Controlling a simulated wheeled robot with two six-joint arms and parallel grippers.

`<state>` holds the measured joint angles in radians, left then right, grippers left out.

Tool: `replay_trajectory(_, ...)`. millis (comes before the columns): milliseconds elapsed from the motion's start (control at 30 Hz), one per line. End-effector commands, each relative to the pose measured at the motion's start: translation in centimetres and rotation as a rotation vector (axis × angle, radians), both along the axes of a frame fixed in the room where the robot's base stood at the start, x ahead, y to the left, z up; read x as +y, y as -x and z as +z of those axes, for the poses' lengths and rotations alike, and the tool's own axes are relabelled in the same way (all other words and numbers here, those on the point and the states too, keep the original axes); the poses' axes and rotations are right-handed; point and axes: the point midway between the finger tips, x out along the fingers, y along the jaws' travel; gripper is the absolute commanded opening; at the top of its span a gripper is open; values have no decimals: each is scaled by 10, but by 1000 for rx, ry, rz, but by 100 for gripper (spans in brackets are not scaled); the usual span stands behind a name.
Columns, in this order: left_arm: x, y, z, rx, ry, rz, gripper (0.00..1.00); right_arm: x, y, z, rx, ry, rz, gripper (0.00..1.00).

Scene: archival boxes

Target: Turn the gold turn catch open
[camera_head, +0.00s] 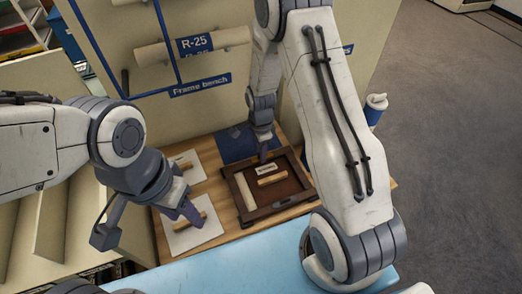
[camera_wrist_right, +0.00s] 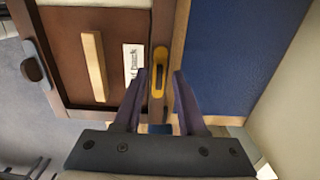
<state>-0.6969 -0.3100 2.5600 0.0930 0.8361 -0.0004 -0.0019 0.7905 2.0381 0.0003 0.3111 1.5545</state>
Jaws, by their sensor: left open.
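The gold turn catch (camera_wrist_right: 160,54) sits on the wooden edge of the brown-backed frame (camera_wrist_right: 75,20) in the right wrist view. It is a long rounded piece lying along that edge. My right gripper (camera_wrist_right: 160,75) is open, with one finger on each side of the catch in this view; I cannot tell how far above it they are. The frame (camera_head: 238,198) lies on the bench in the head view, where the catch is hidden by my right gripper (camera_head: 263,153) at its far edge. My left gripper (camera_head: 186,207) is open above a white card at the left.
A wooden bar (camera_head: 271,179) and a white label (camera_head: 265,169) are on the frame's backing. White cards with wooden bars lie left of it, one farther back (camera_head: 195,178). A blue mat (camera_head: 232,149) lies behind the frame. An upright panel stands behind the bench.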

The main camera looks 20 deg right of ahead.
Motion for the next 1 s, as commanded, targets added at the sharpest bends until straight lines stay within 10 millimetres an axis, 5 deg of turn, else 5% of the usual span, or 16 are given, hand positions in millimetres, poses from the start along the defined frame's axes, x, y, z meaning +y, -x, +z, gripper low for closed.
replay_trajectory(167, 0, 0, -1, 0, 0, 0, 50, 0, 0, 7, -1, 0, 1, 40)
replay_trajectory(700, 0, 0, -11, 0, 0, 0, 50, 0, -1, 97, -3, 0, 0, 40)
replay_trajectory(1000, 0, 0, -11, 0, 0, 0, 50, 0, 0, 105, 0, 0, 0, 40)
